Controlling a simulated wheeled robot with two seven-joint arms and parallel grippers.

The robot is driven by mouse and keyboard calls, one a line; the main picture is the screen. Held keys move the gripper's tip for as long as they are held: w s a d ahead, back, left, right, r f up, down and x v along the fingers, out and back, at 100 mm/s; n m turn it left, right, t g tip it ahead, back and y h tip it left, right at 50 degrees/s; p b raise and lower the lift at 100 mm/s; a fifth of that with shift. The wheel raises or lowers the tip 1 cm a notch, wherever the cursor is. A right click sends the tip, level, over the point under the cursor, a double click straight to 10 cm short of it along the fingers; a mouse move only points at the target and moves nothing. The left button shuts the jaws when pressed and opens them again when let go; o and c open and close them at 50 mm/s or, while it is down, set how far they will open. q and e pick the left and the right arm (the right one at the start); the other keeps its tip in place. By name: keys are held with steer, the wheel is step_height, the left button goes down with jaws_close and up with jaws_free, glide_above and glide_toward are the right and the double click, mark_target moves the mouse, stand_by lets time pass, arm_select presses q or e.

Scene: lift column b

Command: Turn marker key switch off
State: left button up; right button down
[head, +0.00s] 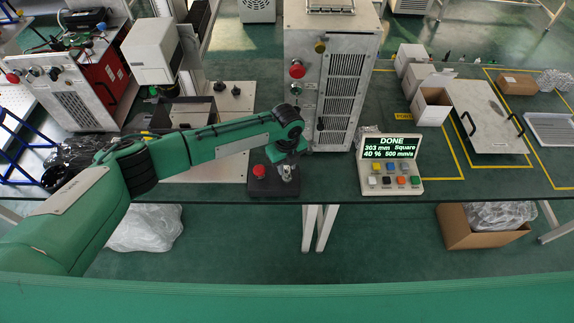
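The grey cabinet (300,25) stands on the table at centre, with a vented front. Which of these is the key switch is too small to tell. My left gripper (287,174) points down over the right part of a black button box (262,188) near the table's front edge. Its fingers are small and dark here, and contact with the box is unclear. My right gripper is out of view.
A display panel (391,149) reading "DONE" with coloured buttons stands right of the cabinet. Farther right are white boxes (431,106) and a flat metal case (486,115). A white machine (152,52) stands at left. A cardboard box (470,230) is on the floor.

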arm_select(q)
steer(key=shift+f, duration=1.05)
jaws_close()
steer(key=shift+n, duration=0.4)
steer(key=n+p, duration=0.1)
steer(key=n, duration=0.3)
steer(key=shift+r+n+p, duration=0.15)
steer(key=shift+n+p, duration=0.25)
steer(key=n+p, duration=0.2)
steer(key=n, duration=0.4)
steer(key=shift+w, duration=0.1)
steer(key=shift+n, duration=0.3)
